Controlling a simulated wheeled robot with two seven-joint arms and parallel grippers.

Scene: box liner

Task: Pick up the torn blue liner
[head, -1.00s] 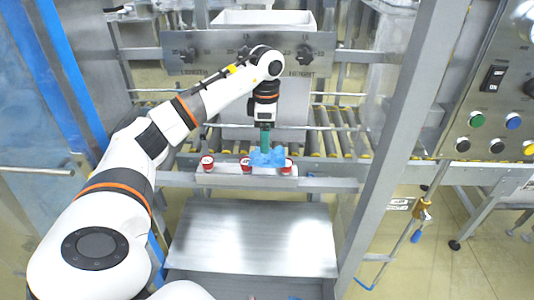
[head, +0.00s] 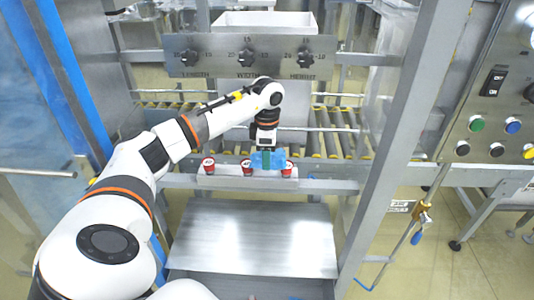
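The torn blue liner (head: 279,158) is a small crumpled blue piece at the row of red buttons, on the front of the machine. My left gripper (head: 267,161) points down at it, and its greenish fingers overlap the liner in the head view. Whether the fingers are closed on the liner is too small to tell. My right gripper is not in the head view.
Red buttons (head: 208,164) sit on a light control bar (head: 230,181) around the liner. A roller conveyor (head: 330,144) runs behind. A steel plate (head: 255,235) lies below, and a steel post (head: 395,145) stands to the right.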

